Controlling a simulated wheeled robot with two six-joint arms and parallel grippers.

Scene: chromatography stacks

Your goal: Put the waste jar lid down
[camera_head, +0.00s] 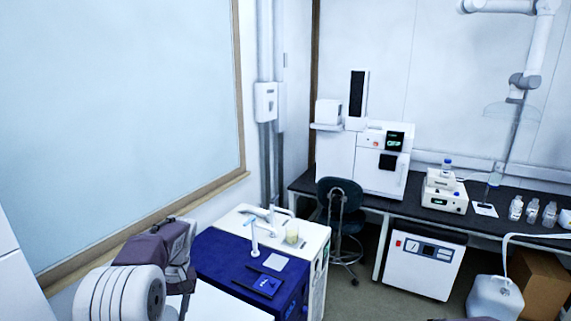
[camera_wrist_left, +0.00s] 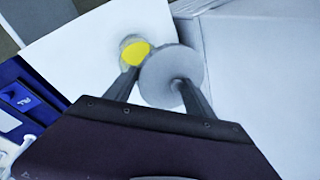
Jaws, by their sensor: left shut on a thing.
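My left gripper (camera_wrist_left: 157,78) is shut on the waste jar lid (camera_wrist_left: 165,68), a round grey disc between the fingers in the left wrist view. Beyond the lid is the waste jar (camera_wrist_left: 126,42) with yellow contents, partly covered by the lid and a finger.
The white top (camera_wrist_left: 80,52) around the jar has free room. A white-grey box-like body (camera_wrist_left: 255,50) is beside it. A blue cabinet (camera_head: 225,262) with a dark tray-like item (camera_head: 258,282) stands in front. A chair (camera_head: 340,208) and a black bench (camera_head: 415,205) with instruments are farther back.

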